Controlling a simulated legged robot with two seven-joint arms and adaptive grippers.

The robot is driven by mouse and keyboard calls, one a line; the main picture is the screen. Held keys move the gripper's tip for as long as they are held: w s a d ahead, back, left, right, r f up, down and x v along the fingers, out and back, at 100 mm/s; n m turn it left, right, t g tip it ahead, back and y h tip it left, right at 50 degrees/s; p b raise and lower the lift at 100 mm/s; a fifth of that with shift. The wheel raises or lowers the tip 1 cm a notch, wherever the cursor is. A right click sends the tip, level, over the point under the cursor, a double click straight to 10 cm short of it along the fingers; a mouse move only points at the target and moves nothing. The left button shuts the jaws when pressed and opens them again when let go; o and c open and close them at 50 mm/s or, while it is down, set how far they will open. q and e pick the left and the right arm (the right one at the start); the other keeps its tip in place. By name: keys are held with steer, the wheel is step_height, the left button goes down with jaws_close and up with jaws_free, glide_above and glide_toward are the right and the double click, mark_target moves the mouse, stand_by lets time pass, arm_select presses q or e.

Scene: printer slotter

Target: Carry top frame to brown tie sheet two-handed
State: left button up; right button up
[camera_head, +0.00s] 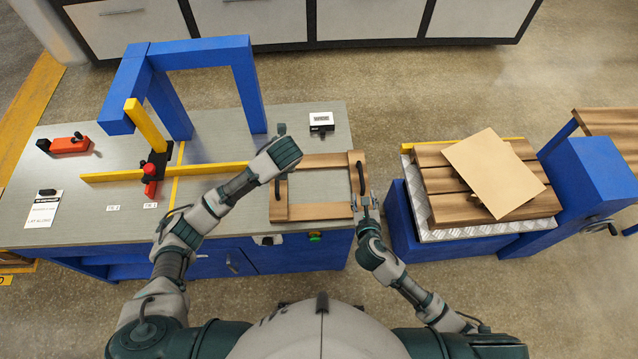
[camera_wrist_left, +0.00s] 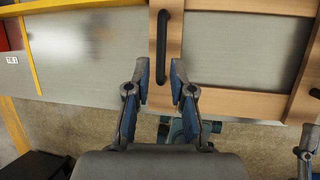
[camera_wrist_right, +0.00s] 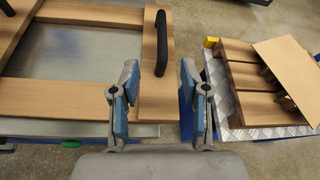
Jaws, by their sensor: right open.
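The top frame (camera_head: 318,212) is a rectangular light-wood frame with black handles, flat on the grey table's right end. Its right handle (camera_head: 361,177) also shows in the right wrist view (camera_wrist_right: 160,40). Its left handle (camera_wrist_left: 160,45) is clear in the left wrist view. My left gripper (camera_wrist_left: 160,68) is open, with the handle's near end between its fingertips in the picture. My right gripper (camera_head: 366,201) is open at the frame's right side, just short of the right handle. I cannot tell whether either gripper touches. The brown tie sheet (camera_head: 493,172) lies askew on wooden planks.
The planks (camera_head: 440,180) rest on a metal-topped blue stand (camera_head: 405,225), right of the table across a narrow gap. A blue gantry (camera_head: 245,85) and yellow bars (camera_head: 215,168) stand on the table's left part. A small device (camera_head: 321,122) sits behind the frame.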

mark_target(362, 181)
arm_select(q)
steer(key=x, duration=1)
steer(key=shift+w+d+f, duration=0.1)
steer(key=shift+d, duration=0.25)
arm_select(e)
steer(key=x, duration=1)
steer(key=shift+w+d+f, duration=0.15)
steer(key=shift+w+d, duration=0.05)
steer(key=shift+d, duration=0.1)
arm_select(q)
steer(key=shift+w+a+f, duration=0.15)
steer(key=shift+f, duration=0.3)
arm_select(e)
steer(key=shift+w+f, duration=0.15)
steer(key=shift+w, duration=0.25)
arm_select(q)
steer(key=shift+a, duration=0.25)
arm_select(e)
steer(key=shift+a, duration=0.3)
arm_select(q)
jaws_close()
arm_select(e)
steer(key=c, duration=0.6)
steer(key=shift+d, duration=0.1)
jaws_close()
arm_select(q)
steer(key=shift+d, duration=0.1)
